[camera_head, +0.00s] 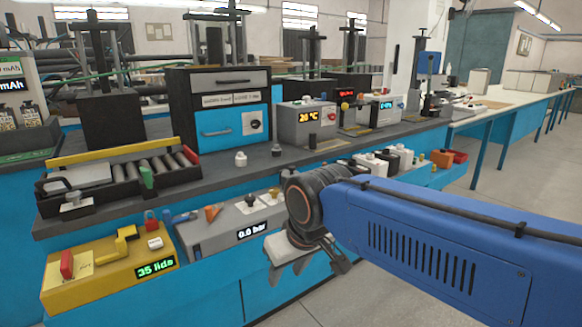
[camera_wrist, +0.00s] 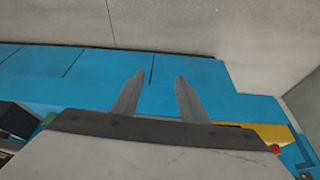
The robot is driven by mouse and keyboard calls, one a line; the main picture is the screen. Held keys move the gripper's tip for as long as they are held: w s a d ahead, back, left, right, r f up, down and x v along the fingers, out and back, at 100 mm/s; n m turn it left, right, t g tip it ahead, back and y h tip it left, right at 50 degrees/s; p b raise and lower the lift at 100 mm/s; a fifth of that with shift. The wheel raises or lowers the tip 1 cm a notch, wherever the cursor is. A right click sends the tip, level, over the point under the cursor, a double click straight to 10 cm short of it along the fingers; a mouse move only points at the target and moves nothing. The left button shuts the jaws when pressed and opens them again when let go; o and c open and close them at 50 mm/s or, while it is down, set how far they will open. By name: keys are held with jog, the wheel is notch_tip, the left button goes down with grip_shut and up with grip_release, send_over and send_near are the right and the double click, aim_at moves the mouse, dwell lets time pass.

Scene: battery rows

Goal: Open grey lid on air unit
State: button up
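I cannot make out clearly which part is the grey lid; my gripper and wrist hide part of the unit's right end. My gripper (camera_head: 308,268) hangs in front of the unit's right end, pointing down. In the wrist view my gripper (camera_wrist: 161,85) has two fingers apart with nothing between them, over blue panels.
A yellow unit (camera_head: 110,268) reading "35 lids" stands left of the air unit. A roller tray (camera_head: 120,177) and a black-and-blue cabinet (camera_head: 220,108) stand on the bench above. Small coloured modules (camera_head: 385,160) sit to the right. The floor at right is clear.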

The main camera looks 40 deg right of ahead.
jog(key=w+d+r+m+h, duration=0.15)
jog(key=w+d+r, duration=0.25)
jog(key=w+r, duration=0.4)
jog(key=w+d+r+m, duration=0.3)
jog(key=w+d+r, duration=0.1)
jog(key=w+r, duration=0.35)
jog(key=m+g+h, duration=0.1)
jog(key=m, duration=0.3)
send_near(292, 167)
jog(key=shift+h, duration=0.25)
jog(key=x, duration=0.7)
jog(key=shift+w+a+f, duration=0.1)
jog(key=shift+w+f, duration=0.1)
jog(key=shift+f, duration=0.15)
grip_shut()
